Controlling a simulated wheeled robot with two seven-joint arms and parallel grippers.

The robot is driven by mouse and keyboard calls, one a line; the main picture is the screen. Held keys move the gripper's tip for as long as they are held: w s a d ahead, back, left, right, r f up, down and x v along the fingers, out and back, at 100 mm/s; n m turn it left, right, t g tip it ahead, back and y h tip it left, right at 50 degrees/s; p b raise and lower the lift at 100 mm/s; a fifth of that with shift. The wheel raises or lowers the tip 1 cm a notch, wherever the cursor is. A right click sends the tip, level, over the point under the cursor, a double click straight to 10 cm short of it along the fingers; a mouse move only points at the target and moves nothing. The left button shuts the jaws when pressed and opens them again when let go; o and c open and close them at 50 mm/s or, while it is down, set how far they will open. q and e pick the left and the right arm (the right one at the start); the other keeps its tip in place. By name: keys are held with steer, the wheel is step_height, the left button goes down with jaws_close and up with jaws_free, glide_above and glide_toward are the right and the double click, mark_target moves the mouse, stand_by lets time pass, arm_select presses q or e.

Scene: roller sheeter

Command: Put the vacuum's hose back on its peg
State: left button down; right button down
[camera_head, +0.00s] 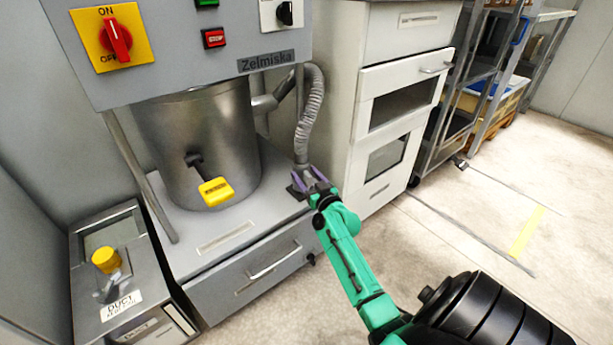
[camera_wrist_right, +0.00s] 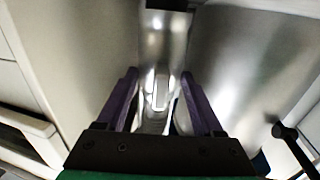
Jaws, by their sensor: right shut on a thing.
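The grey ribbed hose (camera_head: 311,108) comes off a pipe at the right side of the steel drum and hangs down in a curve. My right gripper (camera_head: 309,177) has its purple fingers closed around the hose's lower end, beside the machine's base. In the right wrist view the fingers (camera_wrist_right: 158,105) stand on either side of a shiny grey hose end (camera_wrist_right: 154,122). I cannot make out the hose's peg for certain in either view. My left gripper is not in view.
The steel drum (camera_head: 198,140) has a yellow-handled lever (camera_head: 215,191). A drawer (camera_head: 262,277) is below it. A white cabinet (camera_head: 385,110) stands close on the right. A grey box with a yellow knob (camera_head: 106,260) is at the left. Floor at right is clear.

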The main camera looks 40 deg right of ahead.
steer(key=shift+f+b, duration=0.35)
stand_by(0.3)
jaws_free()
steer(key=shift+f, duration=0.15)
steer(key=p+v, duration=0.4)
steer(key=v, duration=1)
steer(key=shift+s, duration=0.25)
steer(key=shift+a, duration=0.1)
